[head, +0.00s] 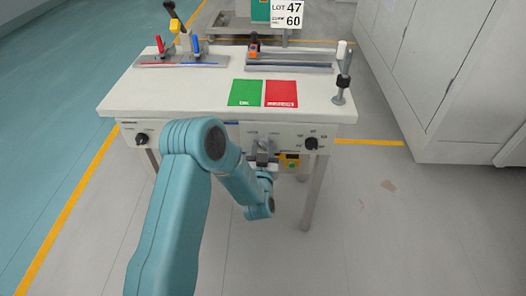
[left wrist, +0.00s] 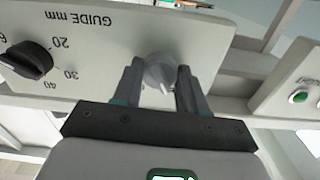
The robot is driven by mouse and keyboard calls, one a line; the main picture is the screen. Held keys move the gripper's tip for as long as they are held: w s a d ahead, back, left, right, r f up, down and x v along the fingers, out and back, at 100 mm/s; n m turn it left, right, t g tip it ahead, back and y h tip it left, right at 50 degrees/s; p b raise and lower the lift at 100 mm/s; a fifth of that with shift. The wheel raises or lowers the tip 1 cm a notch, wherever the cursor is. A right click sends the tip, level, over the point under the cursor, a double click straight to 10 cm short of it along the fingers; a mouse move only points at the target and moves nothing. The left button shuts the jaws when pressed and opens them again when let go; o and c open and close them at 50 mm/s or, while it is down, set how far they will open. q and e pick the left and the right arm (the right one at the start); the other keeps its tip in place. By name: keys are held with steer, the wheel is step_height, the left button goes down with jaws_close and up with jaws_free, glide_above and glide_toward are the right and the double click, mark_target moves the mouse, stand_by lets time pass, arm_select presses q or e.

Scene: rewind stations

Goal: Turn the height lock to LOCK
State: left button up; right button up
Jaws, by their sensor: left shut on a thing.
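The height lock appears to be the grey knob (left wrist: 158,72) on the table's pale front panel (left wrist: 110,60). My left gripper (left wrist: 156,80) is shut on this knob, with one dark finger on each side of it. In the head view my left gripper (head: 264,160) is at the front panel (head: 200,137), below the green and red mats. The lettering near the knob is too small to read in the head view, and I cannot tell which way the knob points. My right gripper is not in view.
A black guide dial (left wrist: 28,60) with a mm scale sits beside the knob; it also shows in the head view (head: 311,143). Another black knob (head: 142,139) is at the panel's left. Grey cabinets (head: 440,70) stand right.

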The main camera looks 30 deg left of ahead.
arm_select(q)
steer(key=m+b, duration=0.2)
steer(key=m, duration=0.1)
steer(key=shift+f+m, duration=0.1)
steer(key=shift+m, duration=0.2)
steer(key=m+b, duration=0.1)
steer(key=m, duration=0.2)
steer(key=shift+m+b, duration=0.3)
steer(key=shift+b, duration=0.05)
steer(key=m+b, duration=0.1)
steer(key=m, duration=0.2)
steer(key=shift+m, duration=0.3)
steer(key=shift+m+b, duration=0.3)
steer(key=shift+m, duration=1.6)
steer(key=o, duration=1.1)
steer(key=shift+c, duration=0.2)
steer(key=shift+s, duration=0.15)
